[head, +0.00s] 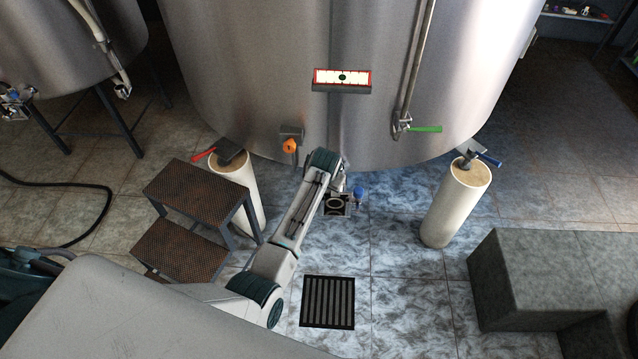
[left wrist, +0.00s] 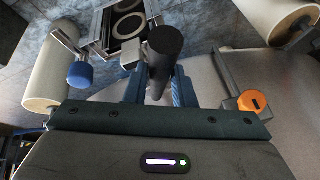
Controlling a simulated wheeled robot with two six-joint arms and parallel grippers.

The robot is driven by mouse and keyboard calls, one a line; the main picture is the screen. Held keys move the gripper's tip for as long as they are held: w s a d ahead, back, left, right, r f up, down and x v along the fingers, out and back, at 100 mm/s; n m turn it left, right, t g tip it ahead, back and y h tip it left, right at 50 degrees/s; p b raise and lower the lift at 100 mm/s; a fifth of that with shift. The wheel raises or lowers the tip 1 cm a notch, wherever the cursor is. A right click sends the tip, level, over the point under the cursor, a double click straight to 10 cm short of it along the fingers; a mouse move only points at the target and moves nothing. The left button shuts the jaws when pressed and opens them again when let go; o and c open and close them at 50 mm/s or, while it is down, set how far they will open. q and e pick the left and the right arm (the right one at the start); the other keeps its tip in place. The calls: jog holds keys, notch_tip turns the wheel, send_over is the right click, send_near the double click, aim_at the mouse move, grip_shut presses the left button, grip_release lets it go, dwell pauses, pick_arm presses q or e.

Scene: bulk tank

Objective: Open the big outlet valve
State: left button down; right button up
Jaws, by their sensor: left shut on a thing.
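The big steel tank (head: 250,60) fills the top middle of the head view. Its outlet fitting (head: 337,205), with a round ring opening, sits low below the tank front; it also shows at the top of the left wrist view (left wrist: 125,25). My left arm reaches to the tank, and its wrist hides most of the gripper in the head view. In the left wrist view my left gripper (left wrist: 160,85) is shut on a black cylindrical handle (left wrist: 168,45) in front of the outlet. Whether the valve is open cannot be told. My right gripper is not in view.
A blue knob (head: 358,193) sits beside the outlet. An orange knob (head: 290,145) and a green lever (head: 425,129) are on the tank. Brown steps (head: 195,195) stand left, a grey block (head: 530,270) right. Floor around the drain grate (head: 328,302) is clear.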

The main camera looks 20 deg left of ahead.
pick_arm(q)
jog(key=c, duration=1.2)
grip_release()
jog(key=shift+d, duration=0.1)
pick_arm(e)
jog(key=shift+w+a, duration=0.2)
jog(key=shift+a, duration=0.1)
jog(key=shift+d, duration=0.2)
pick_arm(q)
jog(key=shift+r, duration=0.2)
jog(key=b+v, duration=0.1)
jog(key=v, duration=0.9)
jog(key=shift+r+b, duration=0.2)
jog(key=shift+b, duration=0.2)
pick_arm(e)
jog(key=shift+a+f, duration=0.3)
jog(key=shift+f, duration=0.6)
pick_arm(q)
jog(key=shift+s, duration=0.1)
